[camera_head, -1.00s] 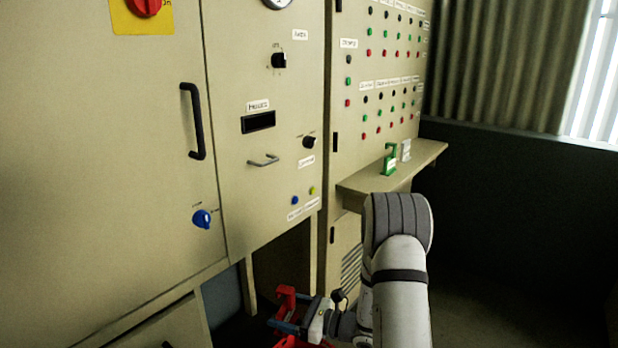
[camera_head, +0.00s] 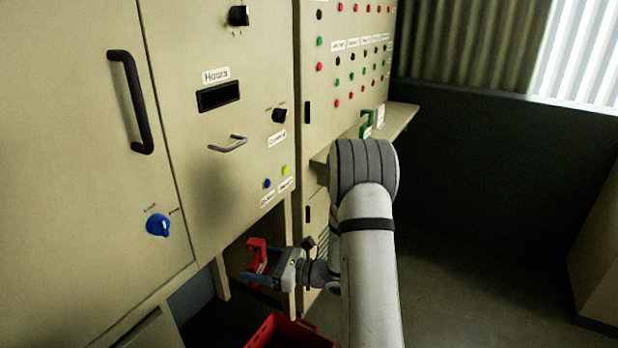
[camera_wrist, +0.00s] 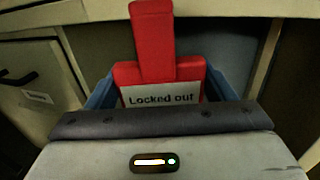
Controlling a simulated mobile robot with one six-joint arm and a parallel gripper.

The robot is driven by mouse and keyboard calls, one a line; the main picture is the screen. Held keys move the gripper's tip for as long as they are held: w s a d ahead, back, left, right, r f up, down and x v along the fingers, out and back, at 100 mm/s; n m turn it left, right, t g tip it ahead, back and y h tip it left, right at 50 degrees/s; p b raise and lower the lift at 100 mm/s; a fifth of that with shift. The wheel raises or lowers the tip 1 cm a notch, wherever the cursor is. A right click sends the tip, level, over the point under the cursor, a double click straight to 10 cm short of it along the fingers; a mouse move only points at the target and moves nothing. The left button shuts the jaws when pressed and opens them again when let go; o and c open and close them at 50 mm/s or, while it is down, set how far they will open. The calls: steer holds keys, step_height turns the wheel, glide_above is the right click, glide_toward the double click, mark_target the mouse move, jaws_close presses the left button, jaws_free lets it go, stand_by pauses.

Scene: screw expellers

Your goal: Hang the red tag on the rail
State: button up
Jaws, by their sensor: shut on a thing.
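The red tag (camera_head: 256,250) is held in my gripper (camera_head: 262,272), low in front of the cabinet. In the wrist view the red tag (camera_wrist: 152,50) stands upright between blue fingers, with a white "Locked out" label facing the camera. The only rail-like piece I see is a small grey bar (camera_head: 228,145) on the cabinet panel, below the "Hours" display. It is bare, and the tag is below it, to its right and apart from it. The tag's hook end is hard to make out.
A red bin (camera_head: 285,336) sits below my gripper. A green tag (camera_head: 367,124) and a white one (camera_head: 380,116) stand on the shelf (camera_head: 404,118) at right. A black handle (camera_head: 133,103) and a blue knob (camera_head: 158,225) stick out at left. Open floor lies at right.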

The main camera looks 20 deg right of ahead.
steer(key=s+d+r+m+t+h+p, duration=0.1)
steer(key=s+d+r, duration=0.25)
steer(key=r, duration=0.55)
steer(key=s+d+r+m+t+h, duration=0.15)
steer(key=s+r, duration=0.25)
steer(key=r, duration=0.6)
steer(key=s+d+r+m+t+h+p, duration=0.1)
steer(key=s+d+r, duration=0.25)
steer(key=r, duration=0.55)
steer(key=shift+b+x, duration=1.05)
steer(key=shift+x, duration=7.15)
steer(key=shift+d+f+b, duration=0.1)
steer(key=shift+f+b, duration=0.55)
steer(key=shift+f, duration=0.15)
steer(key=o, duration=1.1)
